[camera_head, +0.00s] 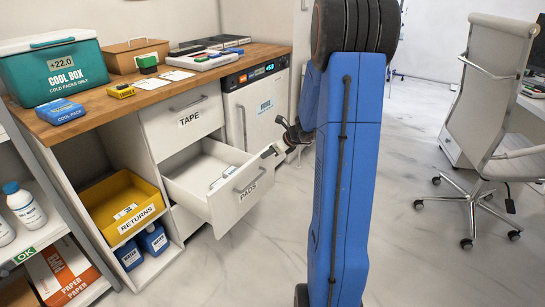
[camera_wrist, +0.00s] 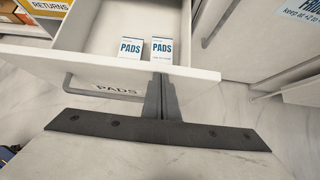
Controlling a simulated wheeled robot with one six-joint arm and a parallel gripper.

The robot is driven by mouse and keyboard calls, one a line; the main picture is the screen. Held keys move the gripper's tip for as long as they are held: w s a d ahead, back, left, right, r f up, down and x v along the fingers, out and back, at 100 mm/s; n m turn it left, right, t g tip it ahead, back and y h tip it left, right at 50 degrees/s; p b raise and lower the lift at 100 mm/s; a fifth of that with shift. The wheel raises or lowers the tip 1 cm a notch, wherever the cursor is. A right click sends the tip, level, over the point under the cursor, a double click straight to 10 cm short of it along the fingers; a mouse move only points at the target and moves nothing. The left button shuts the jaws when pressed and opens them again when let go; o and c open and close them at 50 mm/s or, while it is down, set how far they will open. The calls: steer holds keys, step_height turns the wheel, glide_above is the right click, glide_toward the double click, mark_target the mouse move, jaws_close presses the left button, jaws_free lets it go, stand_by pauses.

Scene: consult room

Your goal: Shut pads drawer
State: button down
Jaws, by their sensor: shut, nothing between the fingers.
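The white pads drawer (camera_head: 245,196) stands pulled open under the tape drawer, its label and grey bar handle on the front. In the wrist view its front panel (camera_wrist: 100,72) crosses the picture, with the handle (camera_wrist: 68,88) below the rim at left. Two white and blue pads boxes (camera_wrist: 131,48) (camera_wrist: 161,49) lie inside. My gripper (camera_head: 268,152) is shut and empty at the right end of the drawer front. In the wrist view its fingertips (camera_wrist: 160,80) are at the panel's top edge, right of the label; I cannot tell whether they touch it.
The tape drawer (camera_head: 184,121) above is closed. A white fridge (camera_head: 257,106) stands right of the drawers. A yellow returns bin (camera_head: 122,203) sits in the open shelf at left. The floor in front of the drawer is clear; an office chair (camera_head: 490,100) is far right.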

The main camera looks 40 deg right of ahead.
steer(key=w+a, duration=0.4)
steer(key=w, duration=0.8)
steer(key=w+a, duration=0.5)
steer(key=w, duration=0.7)
steer(key=shift+w, duration=0.25)
